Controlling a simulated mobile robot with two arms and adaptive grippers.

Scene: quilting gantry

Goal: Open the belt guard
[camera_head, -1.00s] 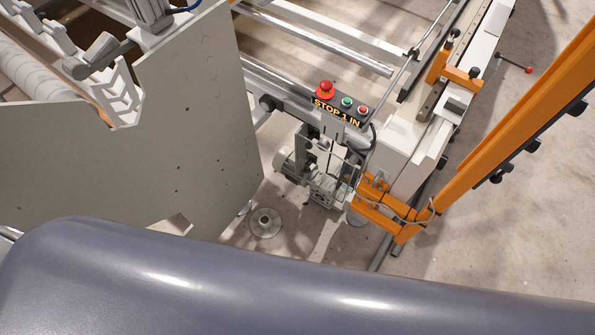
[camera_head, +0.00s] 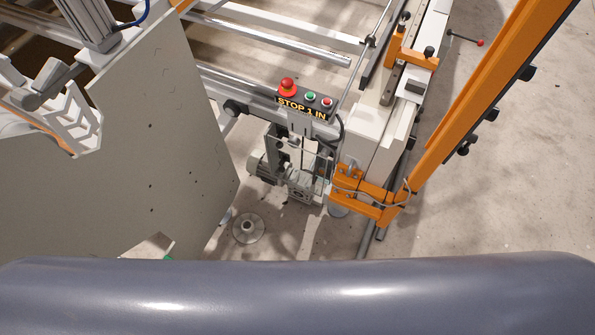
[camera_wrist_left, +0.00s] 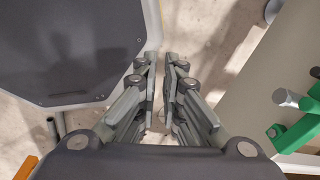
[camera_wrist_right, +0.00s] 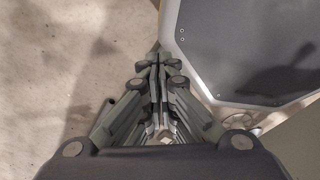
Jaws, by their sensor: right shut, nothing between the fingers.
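I cannot tell for certain which part is the belt guard. A motor and gear unit (camera_head: 298,178) stands low beneath the control box in the head view. A green fitting (camera_wrist_left: 298,132) with a silver round pin shows at the right of the left wrist view, beside a pale panel (camera_wrist_left: 265,85). My left gripper (camera_wrist_left: 160,57) is slightly open, with a narrow empty gap, left of the green fitting and apart from it. My right gripper (camera_wrist_right: 158,57) is shut and empty over bare floor. Neither gripper shows in the head view.
A large grey end plate (camera_head: 150,150) fills the left of the head view. A control box (camera_head: 305,103) with a red stop button (camera_head: 287,86) sits on the frame. An orange post (camera_head: 490,90) slants up at the right. The floor (camera_head: 510,190) right of it is clear.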

